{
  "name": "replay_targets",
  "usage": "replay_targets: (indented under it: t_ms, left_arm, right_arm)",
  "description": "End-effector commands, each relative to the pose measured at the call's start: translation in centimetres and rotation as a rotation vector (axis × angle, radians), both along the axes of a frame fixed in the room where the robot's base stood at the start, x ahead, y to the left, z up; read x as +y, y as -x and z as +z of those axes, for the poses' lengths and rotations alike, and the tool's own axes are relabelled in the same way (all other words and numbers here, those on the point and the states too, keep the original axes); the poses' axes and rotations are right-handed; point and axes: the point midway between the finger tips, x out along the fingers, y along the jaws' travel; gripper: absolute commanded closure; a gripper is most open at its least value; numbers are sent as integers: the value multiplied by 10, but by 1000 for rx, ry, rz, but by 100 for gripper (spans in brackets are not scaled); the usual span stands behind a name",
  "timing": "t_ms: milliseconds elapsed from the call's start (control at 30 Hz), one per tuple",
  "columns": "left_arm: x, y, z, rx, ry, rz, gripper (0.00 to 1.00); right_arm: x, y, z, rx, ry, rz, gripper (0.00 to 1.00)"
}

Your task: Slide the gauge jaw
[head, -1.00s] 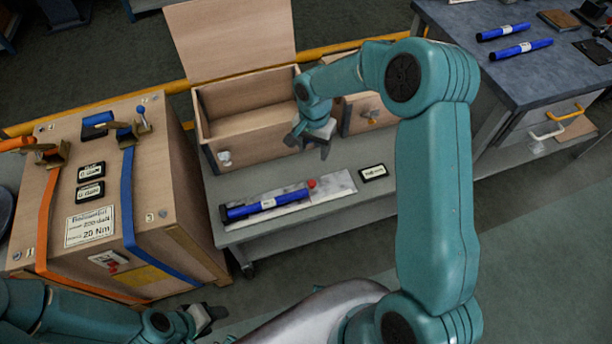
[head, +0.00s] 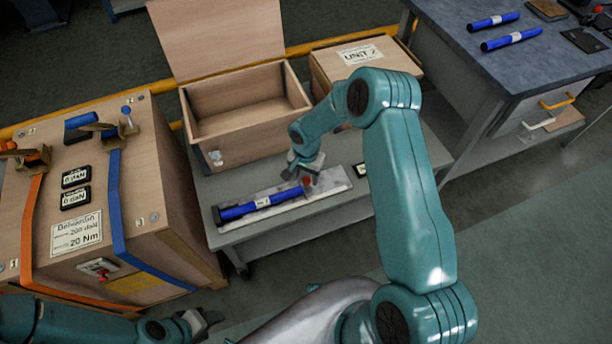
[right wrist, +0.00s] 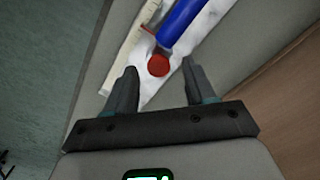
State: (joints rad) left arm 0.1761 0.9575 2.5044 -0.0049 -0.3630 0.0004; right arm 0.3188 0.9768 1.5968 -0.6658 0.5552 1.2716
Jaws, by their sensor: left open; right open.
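A blue cylinder (head: 245,208) with dark ends lies on a pale marbled plate (head: 334,184) on the grey bench. A small red knob (head: 307,181) is at its right end; the knob also shows in the right wrist view (right wrist: 158,65). There, a cream strip (right wrist: 128,42) runs beside the blue cylinder. I cannot make out the gauge jaw's shape. My right gripper (head: 306,172) is open over this end; in the wrist view its fingers (right wrist: 157,85) stand either side of the knob, not visibly touching it. My left gripper (head: 203,320) is open and empty near the bottom edge.
An open wooden box (head: 248,108) and a closed wooden box (head: 362,62) stand behind the plate. A strapped wooden crate (head: 85,235) stands at the left. A dark-topped workbench (head: 470,70) with blue cylinders is at the right.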

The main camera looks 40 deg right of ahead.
Motion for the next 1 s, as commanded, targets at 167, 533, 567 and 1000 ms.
replay_targets:
  t_ms: [167,533,567,1000]
  left_arm:
    - [0,0,0,0,0,0,47]
    - [0,0,0,0,0,0,47]
    - [0,0,0,0,0,0,47]
    - [0,0,-18,0,0,0,47]
  right_arm:
    - [0,0,-12,0,0,0,45]
    - [0,0,-13,0,0,0,81]
    - [0,0,-13,0,0,0,91]
    - [-52,11,-16,-2,1,-8,100]
